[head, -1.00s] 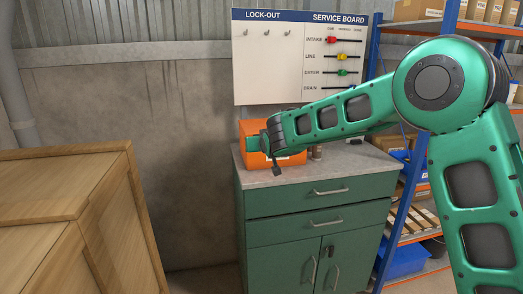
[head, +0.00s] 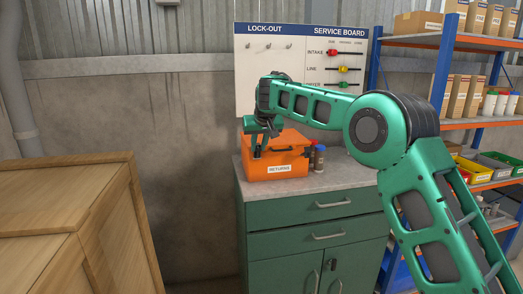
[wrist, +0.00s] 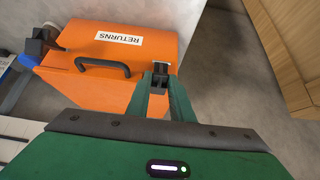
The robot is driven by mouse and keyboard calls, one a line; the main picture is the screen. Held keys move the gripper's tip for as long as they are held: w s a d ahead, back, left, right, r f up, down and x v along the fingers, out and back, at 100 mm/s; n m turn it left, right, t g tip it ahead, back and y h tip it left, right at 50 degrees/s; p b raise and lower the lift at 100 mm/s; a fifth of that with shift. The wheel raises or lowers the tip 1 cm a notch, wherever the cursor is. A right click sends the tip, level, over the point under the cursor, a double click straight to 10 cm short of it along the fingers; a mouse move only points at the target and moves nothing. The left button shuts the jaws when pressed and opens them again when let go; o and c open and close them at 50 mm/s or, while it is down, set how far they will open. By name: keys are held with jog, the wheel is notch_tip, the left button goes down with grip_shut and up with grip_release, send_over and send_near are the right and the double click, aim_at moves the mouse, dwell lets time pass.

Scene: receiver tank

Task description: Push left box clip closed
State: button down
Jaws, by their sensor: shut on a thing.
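The orange box (head: 288,162), labelled RETURNS, sits on the green cabinet's grey top with its lid down. It has a black handle, also seen in the wrist view (wrist: 103,66). My gripper (head: 256,150) points down at the box's left front. In the wrist view, where the label is upside down, my gripper (wrist: 160,84) has its two green fingers on either side of the small dark left box clip (wrist: 159,79), shut on it. A pale metal piece shows just beyond the fingertips. Whether the clip is fully closed cannot be told. The right clip is not clearly seen.
Small bottles (head: 319,158) stand just right of the box. The service board (head: 300,70) hangs on the wall behind. A wooden crate (head: 70,215) stands at left, and loaded shelves (head: 450,125) at right. The cabinet top right of the bottles is clear.

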jog(key=shift+w+r+g, duration=0.45)
jog(key=shift+w+g, duration=0.15)
jog(key=shift+w, duration=0.05)
dwell(0.4)
jog(key=c, duration=1.6)
grip_release()
jog(key=shift+f, duration=0.1)
jog(key=shift+o, duration=0.2)
jog(key=shift+s+a+f, duration=0.1)
jog(key=shift+s+f, duration=0.05)
jog(key=v, duration=1.1)
jog(key=shift+w, duration=0.25)
jog(key=shift+a, duration=0.1)
